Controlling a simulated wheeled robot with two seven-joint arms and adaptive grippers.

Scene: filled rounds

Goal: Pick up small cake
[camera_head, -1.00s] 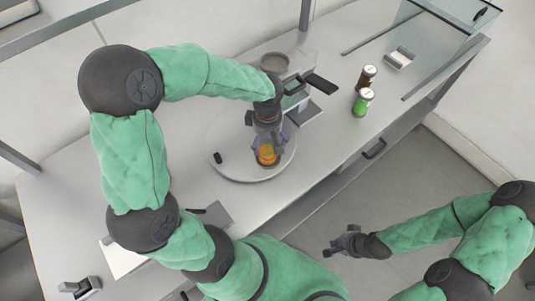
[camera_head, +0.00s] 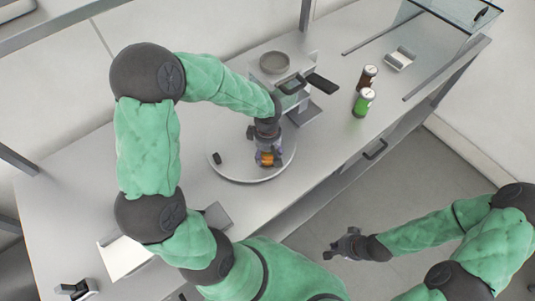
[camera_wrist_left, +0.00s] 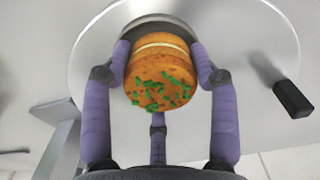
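The small cake (camera_head: 267,159) is a round orange-brown filled cake with a pale filling line and green sprinkles. It also shows in the left wrist view (camera_wrist_left: 161,70), between the purple fingers. My left gripper (camera_head: 267,153) is over the round plate, its fingers closed in around the cake's sides. In the left wrist view, my left gripper (camera_wrist_left: 161,65) has fingers against the left and right of the cake and a third below it. I cannot tell whether the cake is clear of the plate. My right gripper (camera_head: 338,246) is empty, fingers spread, away from the counter.
A grey machine (camera_head: 275,66) with a black handle stands behind. A brown jar (camera_head: 367,77) and a green jar (camera_head: 362,101) stand to the right. The front right counter is clear.

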